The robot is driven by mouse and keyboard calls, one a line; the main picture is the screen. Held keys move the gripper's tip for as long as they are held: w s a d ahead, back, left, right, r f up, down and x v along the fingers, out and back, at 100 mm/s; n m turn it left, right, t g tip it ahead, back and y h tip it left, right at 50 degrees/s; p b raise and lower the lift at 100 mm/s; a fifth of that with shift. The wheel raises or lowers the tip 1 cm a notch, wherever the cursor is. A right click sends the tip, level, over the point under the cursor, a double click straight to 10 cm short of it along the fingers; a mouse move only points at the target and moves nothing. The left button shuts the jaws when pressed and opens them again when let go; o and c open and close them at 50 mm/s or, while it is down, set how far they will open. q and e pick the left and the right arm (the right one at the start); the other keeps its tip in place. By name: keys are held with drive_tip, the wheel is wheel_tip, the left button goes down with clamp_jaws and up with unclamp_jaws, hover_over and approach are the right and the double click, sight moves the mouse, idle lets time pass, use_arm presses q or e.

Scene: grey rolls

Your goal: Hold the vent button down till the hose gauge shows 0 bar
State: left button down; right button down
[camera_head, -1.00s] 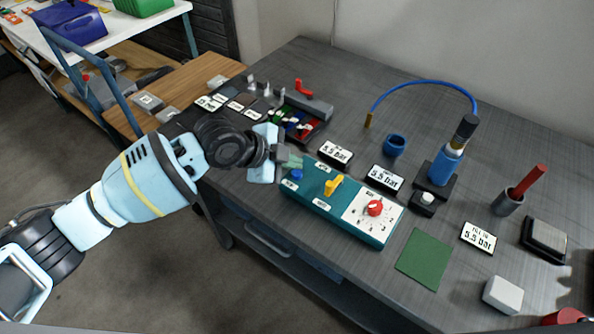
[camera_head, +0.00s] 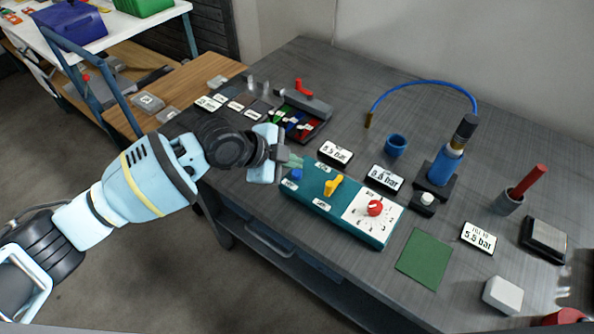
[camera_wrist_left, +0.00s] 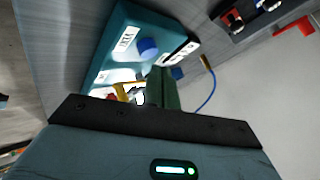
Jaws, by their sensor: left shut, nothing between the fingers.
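The teal control box (camera_head: 335,205) stands on the grey bench with a blue button (camera_head: 296,173) at its left end, a yellow lever (camera_head: 333,185) and a red knob (camera_head: 375,208). The blue button also shows in the left wrist view (camera_wrist_left: 147,47). My left gripper (camera_head: 291,160) is shut and empty, its tips at the box's back left corner, close by the button; I cannot tell whether they touch or press anything. One gauge (camera_head: 335,152) reads 5.5 bar. The gauge nearer the pump (camera_head: 385,178) appears to read 0.0 bar, its digits small.
A blue hose (camera_head: 425,84) arches from the blue pump (camera_head: 445,163). A blue ring cup (camera_head: 396,145), a green mat (camera_head: 425,258), a "fill to 5.5 bar" plate (camera_head: 478,237) and a white block (camera_head: 502,295) are nearby. A parts tray (camera_head: 303,125) lies behind my gripper.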

use_arm(q)
drive_tip(key=shift+f, duration=0.15)
idle(0.3)
drive_tip(key=shift+f, duration=0.25)
use_arm(e)
drive_tip(key=shift+s+f, duration=0.15)
drive_tip(key=shift+s, duration=0.1)
use_arm(q)
drive_tip(key=shift+f, duration=0.2)
drive_tip(key=shift+f, duration=0.4)
use_arm(e)
drive_tip(key=shift+f, duration=0.2)
drive_tip(key=shift+s, duration=0.15)
idle(1.1)
drive_tip(key=shift+w, duration=0.2)
idle(0.8)
drive_tip(key=shift+s, duration=0.15)
idle(0.6)
